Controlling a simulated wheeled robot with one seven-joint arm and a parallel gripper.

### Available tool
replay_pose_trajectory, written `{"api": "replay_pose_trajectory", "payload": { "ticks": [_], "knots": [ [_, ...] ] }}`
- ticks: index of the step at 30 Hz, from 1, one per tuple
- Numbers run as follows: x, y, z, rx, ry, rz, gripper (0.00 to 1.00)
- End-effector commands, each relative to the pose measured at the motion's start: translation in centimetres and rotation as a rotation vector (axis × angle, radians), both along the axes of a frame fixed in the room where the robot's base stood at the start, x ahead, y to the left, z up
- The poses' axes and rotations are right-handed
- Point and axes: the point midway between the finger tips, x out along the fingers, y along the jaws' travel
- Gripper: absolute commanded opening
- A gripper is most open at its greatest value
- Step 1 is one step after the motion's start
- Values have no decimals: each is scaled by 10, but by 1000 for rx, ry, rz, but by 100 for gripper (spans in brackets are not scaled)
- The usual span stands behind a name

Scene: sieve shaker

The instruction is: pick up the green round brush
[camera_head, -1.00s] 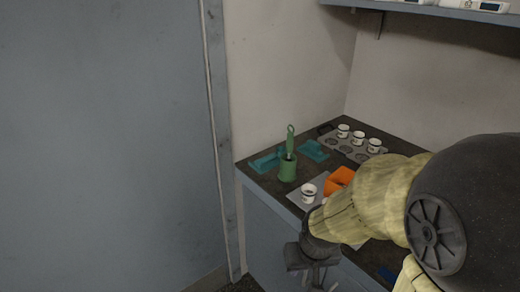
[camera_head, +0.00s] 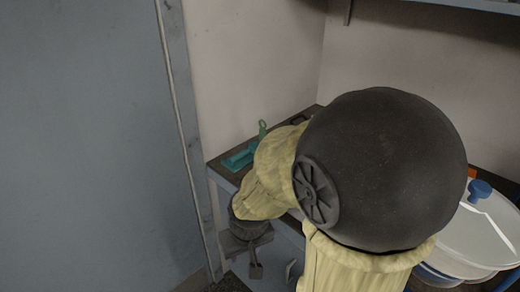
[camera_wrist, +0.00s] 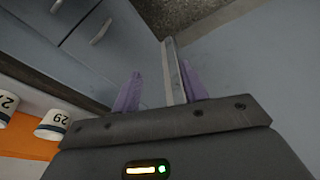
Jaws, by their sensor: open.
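The green round brush shows only as a bit of its green handle (camera_head: 262,129) at the back of the bench, upright above my arm in the head view. Its lower part is hidden behind my arm. My gripper (camera_head: 255,266) hangs in front of the bench's front edge, lower than the bench top and apart from the brush. In the wrist view my gripper (camera_wrist: 160,88) shows two purple fingers spread apart with nothing between them. The brush is not in the wrist view.
A teal tool (camera_head: 238,160) lies on the dark bench top (camera_head: 217,165). A round clear-lidded vessel with a blue knob (camera_head: 480,188) stands at right. The wrist view shows white numbered cups (camera_wrist: 53,124), an orange piece (camera_wrist: 22,138) and drawer fronts (camera_wrist: 95,45). A grey wall or door fills the left.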

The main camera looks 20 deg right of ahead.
Motion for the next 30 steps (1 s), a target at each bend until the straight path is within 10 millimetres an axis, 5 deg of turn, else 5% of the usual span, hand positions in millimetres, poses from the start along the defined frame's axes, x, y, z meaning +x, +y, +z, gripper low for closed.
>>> {"api": "replay_pose_trajectory", "payload": {
  "ticks": [8, 30],
  "knots": [
    [25, -5, 38, -16, 15, 23, 48],
    [183, -72, 226, -117, 136, 160, 48]
  ]
}}
